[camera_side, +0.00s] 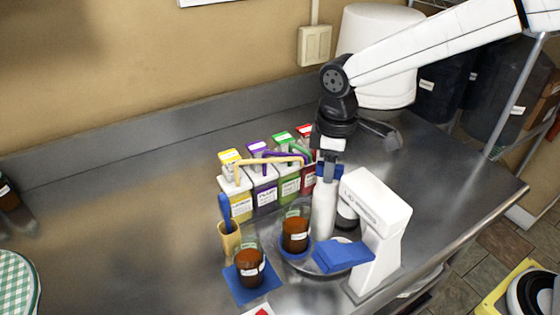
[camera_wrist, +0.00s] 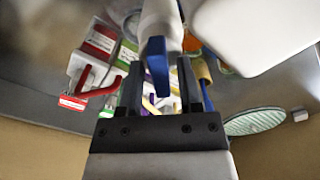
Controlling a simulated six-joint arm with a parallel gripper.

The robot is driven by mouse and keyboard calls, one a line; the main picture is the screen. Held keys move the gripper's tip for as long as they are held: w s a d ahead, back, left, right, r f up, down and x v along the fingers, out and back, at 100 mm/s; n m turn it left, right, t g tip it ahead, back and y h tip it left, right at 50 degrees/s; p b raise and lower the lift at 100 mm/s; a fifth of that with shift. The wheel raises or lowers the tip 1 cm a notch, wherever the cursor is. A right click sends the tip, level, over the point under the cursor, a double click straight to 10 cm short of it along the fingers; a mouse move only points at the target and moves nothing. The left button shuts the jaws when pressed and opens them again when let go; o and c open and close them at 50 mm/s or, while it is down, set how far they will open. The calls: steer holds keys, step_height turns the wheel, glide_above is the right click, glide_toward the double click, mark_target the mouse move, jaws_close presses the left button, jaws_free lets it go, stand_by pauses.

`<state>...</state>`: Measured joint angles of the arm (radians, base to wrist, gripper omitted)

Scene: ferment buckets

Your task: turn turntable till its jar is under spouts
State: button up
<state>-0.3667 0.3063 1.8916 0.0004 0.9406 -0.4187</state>
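The round grey turntable (camera_side: 318,268) is at the front right of the counter in the side view. A jar of brown contents (camera_side: 295,236) stands on it, towards its left edge. Cartons with coloured spouts stand behind it; the yellow spout (camera_side: 268,161) reaches right, and a red spout (camera_wrist: 83,80) shows in the wrist view. The jar appears in front of and below the spout ends. My gripper (camera_wrist: 158,88) is open and points down at the top of a white upright cylinder with a blue tab (camera_wrist: 157,62). The tab lies between the fingers, with gaps visible.
Another brown jar (camera_side: 250,268) sits on a blue mat (camera_side: 268,286), near a cup with a blue spatula (camera_side: 228,240). The counter's left is mostly clear.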

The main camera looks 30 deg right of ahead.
jaws_close()
stand_by(1.2)
